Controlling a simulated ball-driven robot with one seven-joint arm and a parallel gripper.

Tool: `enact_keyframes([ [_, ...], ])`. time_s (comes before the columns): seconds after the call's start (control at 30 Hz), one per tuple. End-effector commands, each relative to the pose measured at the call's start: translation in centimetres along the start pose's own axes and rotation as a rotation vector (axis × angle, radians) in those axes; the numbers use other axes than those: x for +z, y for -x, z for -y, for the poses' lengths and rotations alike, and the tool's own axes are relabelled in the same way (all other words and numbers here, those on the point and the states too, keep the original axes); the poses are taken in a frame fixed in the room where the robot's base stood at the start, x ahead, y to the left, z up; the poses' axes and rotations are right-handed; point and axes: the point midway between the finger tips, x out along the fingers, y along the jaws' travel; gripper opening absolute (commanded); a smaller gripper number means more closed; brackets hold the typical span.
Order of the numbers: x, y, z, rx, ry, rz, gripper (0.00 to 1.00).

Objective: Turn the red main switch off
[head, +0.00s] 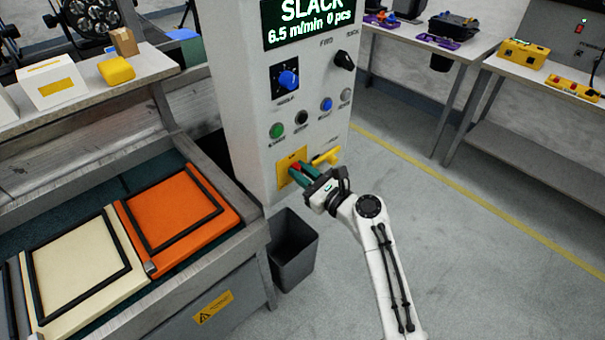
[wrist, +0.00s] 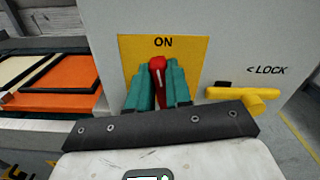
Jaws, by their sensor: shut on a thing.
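The red main switch (wrist: 157,68) is a red handle with a white mark on a yellow plate (wrist: 190,52) on the cabinet's front. In the wrist view it points up toward the word ON. My gripper (wrist: 158,85) has its teal fingers on both sides of the red handle and is shut on it. In the head view my gripper (head: 298,172) reaches the yellow plate (head: 284,163) low on the cabinet, and the fingers mostly hide the handle. A yellow lever (wrist: 240,97) beside the word LOCK sits right of the plate.
The yellow lever (head: 326,156) is close to my gripper's right. Above are a green button (head: 276,130), a blue button (head: 326,104) and a blue knob (head: 287,79). A conveyor with an orange panel (head: 172,207) lies left. A dark bin (head: 293,250) stands below. Floor at right is clear.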

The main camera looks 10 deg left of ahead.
Motion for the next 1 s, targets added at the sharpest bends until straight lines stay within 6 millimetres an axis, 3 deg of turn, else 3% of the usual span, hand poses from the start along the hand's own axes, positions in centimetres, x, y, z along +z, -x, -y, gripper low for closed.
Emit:
enact_keyframes([
  [1.0, -1.2, 0.0, -1.5, 0.001, 0.961, 0.0, 0.0],
])
